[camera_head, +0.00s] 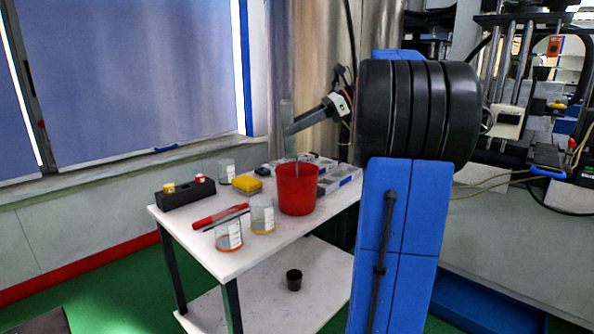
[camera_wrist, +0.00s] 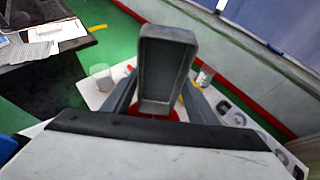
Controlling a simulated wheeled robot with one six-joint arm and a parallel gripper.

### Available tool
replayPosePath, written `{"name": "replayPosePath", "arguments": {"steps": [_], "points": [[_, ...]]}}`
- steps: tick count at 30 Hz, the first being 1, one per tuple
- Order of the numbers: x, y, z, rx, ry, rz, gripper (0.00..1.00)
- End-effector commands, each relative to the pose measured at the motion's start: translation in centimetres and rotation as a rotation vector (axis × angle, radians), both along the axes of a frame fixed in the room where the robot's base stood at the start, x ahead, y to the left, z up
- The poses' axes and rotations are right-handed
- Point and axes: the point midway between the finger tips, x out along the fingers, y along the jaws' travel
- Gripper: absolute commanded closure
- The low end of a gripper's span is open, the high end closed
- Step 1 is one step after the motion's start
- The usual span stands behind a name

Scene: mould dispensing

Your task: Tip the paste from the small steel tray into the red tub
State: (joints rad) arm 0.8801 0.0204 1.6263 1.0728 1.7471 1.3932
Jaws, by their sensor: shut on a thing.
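My gripper (camera_head: 294,129) is shut on the small steel tray (camera_head: 287,113), which stands steeply tilted, nearly on end, above the red tub (camera_head: 298,192). In the wrist view the grey tray (camera_wrist: 164,68) sits between the two fingers, its recessed face towards the camera. I cannot make out any paste in it. A thin grey streak hangs below the tray towards the tub's mouth in the head view; I cannot tell what it is. The tub stands upright on the white table, and its inside is hidden. A little of its red shows below the tray in the wrist view.
Grey trays lie right of the tub. A black cup (camera_head: 294,279) stands on the lower shelf.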

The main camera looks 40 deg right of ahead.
Motion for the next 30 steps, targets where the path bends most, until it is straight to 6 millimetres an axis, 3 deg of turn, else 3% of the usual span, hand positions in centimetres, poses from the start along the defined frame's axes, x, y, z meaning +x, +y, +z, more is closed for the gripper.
{"name": "replayPosePath", "arguments": {"steps": [30], "points": [[-0.9,-1.2,-0.2,0.128,-0.096,0.000,0.76]]}}
